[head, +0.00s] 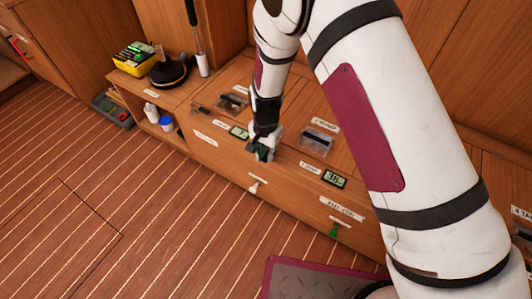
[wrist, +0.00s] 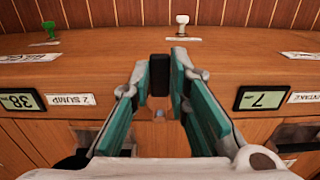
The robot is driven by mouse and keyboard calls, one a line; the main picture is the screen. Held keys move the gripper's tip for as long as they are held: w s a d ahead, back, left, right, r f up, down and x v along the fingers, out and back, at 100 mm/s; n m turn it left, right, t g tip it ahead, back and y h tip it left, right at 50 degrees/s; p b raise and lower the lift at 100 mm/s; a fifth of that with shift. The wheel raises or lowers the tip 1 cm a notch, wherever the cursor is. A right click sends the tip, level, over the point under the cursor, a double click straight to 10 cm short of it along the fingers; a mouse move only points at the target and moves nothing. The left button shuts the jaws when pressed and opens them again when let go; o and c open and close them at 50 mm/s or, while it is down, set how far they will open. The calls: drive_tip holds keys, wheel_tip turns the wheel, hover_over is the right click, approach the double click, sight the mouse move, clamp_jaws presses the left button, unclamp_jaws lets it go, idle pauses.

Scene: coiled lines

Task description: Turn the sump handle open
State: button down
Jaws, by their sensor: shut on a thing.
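My gripper (head: 263,155) is at the front of the low wooden bench. In the wrist view my gripper (wrist: 160,82) has its teal-padded fingers closed around a short black handle (wrist: 159,75). The handle lies lengthwise toward the bench's front edge, over a small metal fitting. A label that seems to read "2 SUMP" (wrist: 70,100) is beside it on the left, with a display showing 38 (wrist: 20,101). In the head view my gripper hides the handle.
A display showing 7 (wrist: 264,98) is on the handle's other side. A white tap-like handle (head: 255,187) and a green one (head: 335,230) stick out from the bench front. Clear-covered boxes (head: 317,140) sit behind. The plank floor (head: 100,190) in front is mostly clear.

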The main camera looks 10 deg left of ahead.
sight(266, 158)
drive_tip(key=c, duration=1.5)
unclamp_jaws()
wheel_tip(266, 158, up, 12)
